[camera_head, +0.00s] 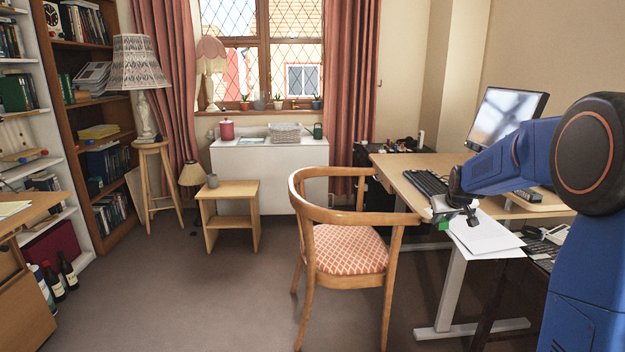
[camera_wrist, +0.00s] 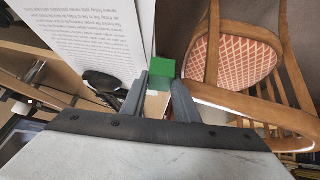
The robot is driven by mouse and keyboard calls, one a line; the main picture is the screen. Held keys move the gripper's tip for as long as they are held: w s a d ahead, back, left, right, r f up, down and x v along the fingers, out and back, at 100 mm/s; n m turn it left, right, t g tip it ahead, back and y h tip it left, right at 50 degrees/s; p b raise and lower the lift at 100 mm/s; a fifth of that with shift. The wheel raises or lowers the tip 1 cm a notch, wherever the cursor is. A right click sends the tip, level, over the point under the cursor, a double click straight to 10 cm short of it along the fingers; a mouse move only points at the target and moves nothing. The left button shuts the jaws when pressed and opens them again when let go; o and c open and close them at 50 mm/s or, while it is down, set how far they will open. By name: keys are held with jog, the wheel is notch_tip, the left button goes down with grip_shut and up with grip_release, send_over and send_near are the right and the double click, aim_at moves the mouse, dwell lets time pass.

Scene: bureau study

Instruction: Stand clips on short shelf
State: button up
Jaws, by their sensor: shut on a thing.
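My gripper (camera_head: 450,212) is at the near edge of the desk, beside the chair. In the wrist view its fingers (camera_wrist: 158,88) are closed around a small box with a green end (camera_wrist: 162,67) and a pale tan side; this seems to be the clips. The green end also shows below the gripper in the head view (camera_head: 444,226). The box is held in the air. I cannot tell for sure which piece is the short shelf; a low wooden stand (camera_head: 230,187) with an open underside is on the floor left of the chair.
A wooden armchair (camera_head: 345,250) stands left of the desk (camera_head: 405,178). Tall bookcases (camera_head: 112,150) line the left wall. The carpet (camera_head: 190,300) at front left is clear.

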jog(key=a+f+n, duration=0.1)
jog(key=a+f, duration=0.4)
jog(key=f, duration=0.8)
jog(key=a+f, duration=0.5)
jog(key=f, duration=0.9)
jog(key=s+a+f, duration=0.2)
jog(key=s+f, duration=0.3)
jog(key=f, duration=0.4)
jog(key=s+a+f+n+y, duration=0.1)
jog(key=s+a+f, duration=0.1)
jog(key=s+f, duration=0.4)
notch_tip(320, 180, down, 3)
jog(key=shift+a+r, duration=0.1)
jog(key=shift+a, duration=0.25)
